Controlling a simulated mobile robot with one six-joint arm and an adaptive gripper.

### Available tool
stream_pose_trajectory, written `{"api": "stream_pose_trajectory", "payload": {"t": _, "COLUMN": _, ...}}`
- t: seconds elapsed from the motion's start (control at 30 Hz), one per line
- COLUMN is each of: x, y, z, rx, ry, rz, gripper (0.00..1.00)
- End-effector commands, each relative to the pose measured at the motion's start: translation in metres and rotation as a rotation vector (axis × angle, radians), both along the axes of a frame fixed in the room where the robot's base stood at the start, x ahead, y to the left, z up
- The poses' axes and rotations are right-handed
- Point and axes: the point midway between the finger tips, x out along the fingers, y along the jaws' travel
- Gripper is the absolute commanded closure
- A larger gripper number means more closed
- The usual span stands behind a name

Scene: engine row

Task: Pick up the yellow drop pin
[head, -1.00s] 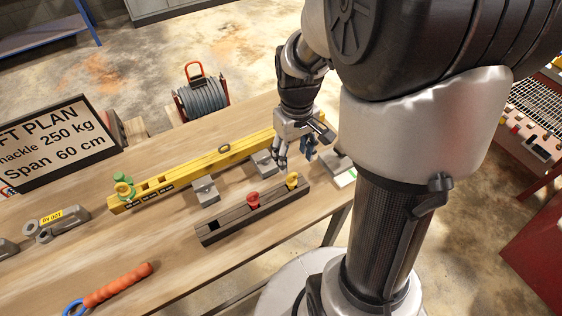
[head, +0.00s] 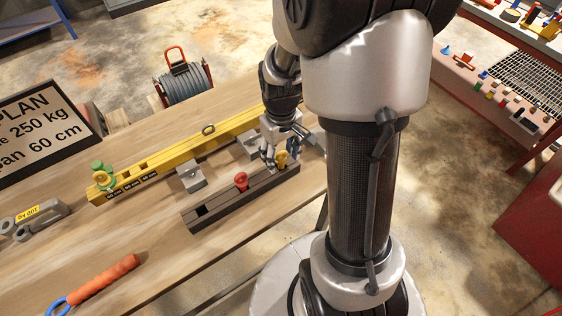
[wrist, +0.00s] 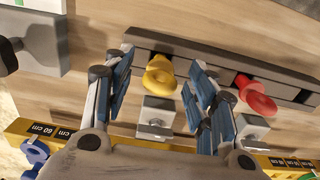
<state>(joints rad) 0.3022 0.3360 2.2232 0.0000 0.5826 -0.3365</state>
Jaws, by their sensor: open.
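The yellow drop pin (head: 282,158) stands in the right end of a dark slotted block (head: 213,211) on the wooden bench. In the wrist view the yellow pin (wrist: 158,76) shows its ringed head between my open fingers. My gripper (head: 281,158) is open, low over that end of the block. In the wrist view its blue finger pads (wrist: 157,92) lie to either side of the pin, with gaps between pads and pin. Part of the pin is hidden by my fingers in the head view.
A red pin (head: 241,180) stands in the same block, beside my finger in the wrist view (wrist: 256,97). A yellow beam (head: 165,168) on grey blocks lies behind. A green shackle (head: 103,172) sits at its left end. An orange-handled tool (head: 105,276) lies at front left.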

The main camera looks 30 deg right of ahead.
Motion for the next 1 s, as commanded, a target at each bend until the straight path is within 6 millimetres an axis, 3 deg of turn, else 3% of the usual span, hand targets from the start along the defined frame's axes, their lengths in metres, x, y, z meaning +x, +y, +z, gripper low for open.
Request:
{"api": "stream_pose_trajectory", "payload": {"t": 0.07, "x": 0.0001, "y": 0.0000, "z": 0.0009, "rx": 0.000, "ry": 0.000, "rz": 0.000, "gripper": 0.49}}
{"api": "stream_pose_trajectory", "payload": {"t": 0.8, "x": 0.0001, "y": 0.0000, "z": 0.0010, "rx": 0.000, "ry": 0.000, "rz": 0.000, "gripper": 0.98}}
{"api": "stream_pose_trajectory", "payload": {"t": 1.0, "x": 0.0003, "y": -0.0001, "z": 0.0011, "rx": 0.000, "ry": -0.001, "rz": 0.000, "gripper": 1.00}}
